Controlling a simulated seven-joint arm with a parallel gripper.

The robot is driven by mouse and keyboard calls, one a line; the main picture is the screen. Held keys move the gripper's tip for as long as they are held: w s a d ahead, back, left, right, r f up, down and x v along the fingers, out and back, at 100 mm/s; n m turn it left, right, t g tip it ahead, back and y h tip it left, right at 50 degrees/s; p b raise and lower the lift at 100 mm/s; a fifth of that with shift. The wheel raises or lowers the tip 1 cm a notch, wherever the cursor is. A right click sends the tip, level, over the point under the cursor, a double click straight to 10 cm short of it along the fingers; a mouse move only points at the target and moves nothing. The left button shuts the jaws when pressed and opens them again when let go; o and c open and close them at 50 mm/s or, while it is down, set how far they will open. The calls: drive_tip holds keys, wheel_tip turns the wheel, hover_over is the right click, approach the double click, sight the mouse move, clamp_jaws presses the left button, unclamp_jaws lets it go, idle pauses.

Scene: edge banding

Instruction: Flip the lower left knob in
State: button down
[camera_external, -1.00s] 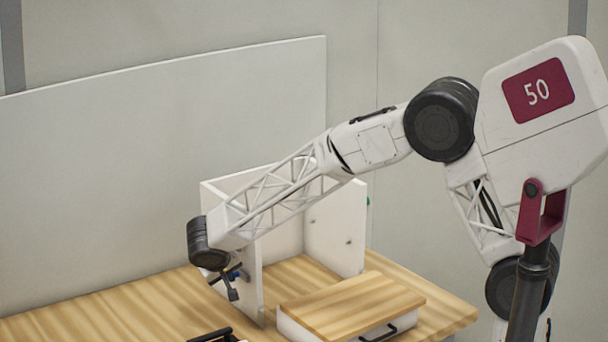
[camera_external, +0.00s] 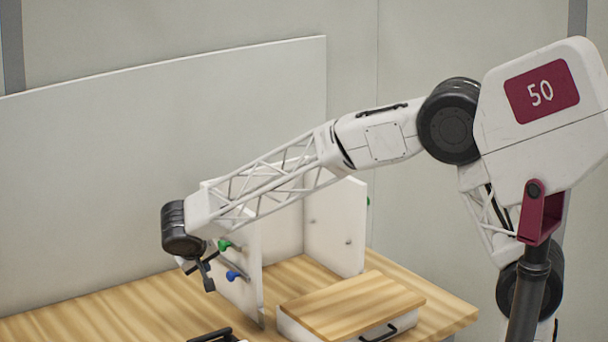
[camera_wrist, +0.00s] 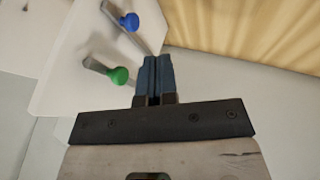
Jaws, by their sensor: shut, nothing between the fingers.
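A blue knob (camera_external: 233,275) and, above it, a green knob (camera_external: 224,244) are on the outer side of the white cabinet's left panel (camera_external: 250,300). In the external view the blue one is the lower. The wrist view shows the blue knob (camera_wrist: 130,21) at the top and the green knob (camera_wrist: 119,75) left of the fingers, each at the end of a grey bar. My gripper (camera_external: 209,285) is just left of the blue knob and appears apart from it. In the wrist view my gripper (camera_wrist: 158,62) has its bluish fingers shut together, holding nothing.
A low white box with a wooden top (camera_external: 350,303) and black handle stands at the right front. A dark handle (camera_external: 212,336) shows at the bottom edge. The wooden table (camera_external: 90,318) is clear at left. A large white board (camera_external: 150,130) stands behind.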

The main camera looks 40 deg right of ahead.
drive_tip(key=shift+s+a+r, duration=0.25)
drive_tip(key=shift+a+r, duration=0.05)
drive_tip(key=shift+r, duration=0.3)
drive_tip(key=shift+d, duration=0.1)
drive_tip(key=s+d+r+g+y, duration=0.1)
drive_tip(key=s+d+r, duration=0.2)
drive_tip(key=s+d, duration=0.7)
drive_tip(key=s+d+r+g+y, duration=0.1)
drive_tip(key=s+d+r+g, duration=0.35)
drive_tip(key=d, duration=1.05)
drive_tip(key=s+d+f+t+y, duration=0.1)
drive_tip(key=s+d+f, duration=0.1)
drive_tip(key=s, duration=0.6)
drive_tip(key=s+d+f+t+y, duration=0.1)
drive_tip(key=s+d+f, duration=0.1)
drive_tip(key=s+d, duration=0.3)
drive_tip(key=s+d+f+t+y, duration=0.1)
drive_tip(key=s+d, duration=0.3)
drive_tip(key=s, duration=0.8)
drive_tip(key=shift+d+f, duration=0.2)
drive_tip(key=shift+f, duration=0.4)
drive_tip(key=shift+w+r, duration=0.1)
drive_tip(key=shift+w, duration=0.05)
